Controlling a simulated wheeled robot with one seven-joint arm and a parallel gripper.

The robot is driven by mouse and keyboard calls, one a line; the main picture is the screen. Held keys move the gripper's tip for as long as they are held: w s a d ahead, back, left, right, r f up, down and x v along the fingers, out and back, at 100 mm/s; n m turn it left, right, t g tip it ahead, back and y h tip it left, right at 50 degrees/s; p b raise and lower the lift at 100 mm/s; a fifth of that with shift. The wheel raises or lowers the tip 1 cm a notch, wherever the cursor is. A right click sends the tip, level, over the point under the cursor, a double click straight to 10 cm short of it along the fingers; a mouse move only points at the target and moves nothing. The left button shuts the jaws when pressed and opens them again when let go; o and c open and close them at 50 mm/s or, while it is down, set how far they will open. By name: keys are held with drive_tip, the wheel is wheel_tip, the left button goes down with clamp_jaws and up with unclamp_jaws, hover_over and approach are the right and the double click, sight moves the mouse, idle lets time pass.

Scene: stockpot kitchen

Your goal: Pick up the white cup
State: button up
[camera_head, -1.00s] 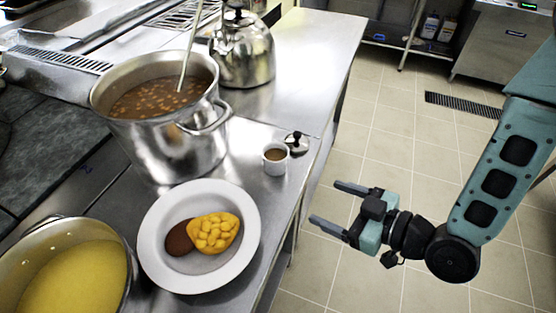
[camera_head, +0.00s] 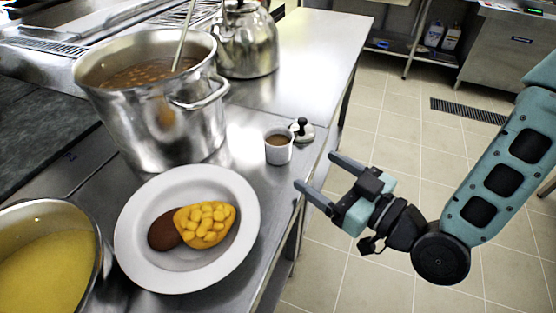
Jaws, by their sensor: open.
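The white cup (camera_head: 279,152) is small and upright, with brown contents, on the steel counter near its right edge. My gripper (camera_head: 314,176) is open and empty. In the picture its two fingers point left toward the counter, to the right of and below the cup. They appear apart from the cup, with the fingertips near the counter's edge.
A small lid with a black knob (camera_head: 302,129) lies just behind the cup. A large stockpot (camera_head: 165,133), a kettle (camera_head: 248,45), a white plate of food (camera_head: 133,245) and a pot of yellow liquid (camera_head: 98,262) crowd the counter (camera_head: 318,52). Tiled floor lies to the right.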

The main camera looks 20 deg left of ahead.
sight(289, 151)
drive_tip(key=b+x, duration=0.3)
drive_tip(key=x, duration=0.2)
drive_tip(key=shift+w+a, duration=0.1)
drive_tip(key=shift+a, duration=0.25)
drive_tip(key=x, duration=0.3)
drive_tip(key=r+x, duration=0.1)
drive_tip(key=shift+a+f+p, duration=0.1)
drive_tip(key=shift+a+p, duration=0.25)
drive_tip(key=shift+a, duration=0.05)
drive_tip(key=shift+w+a, duration=0.15)
drive_tip(key=shift+a, duration=0.25)
drive_tip(key=c, duration=1.2)
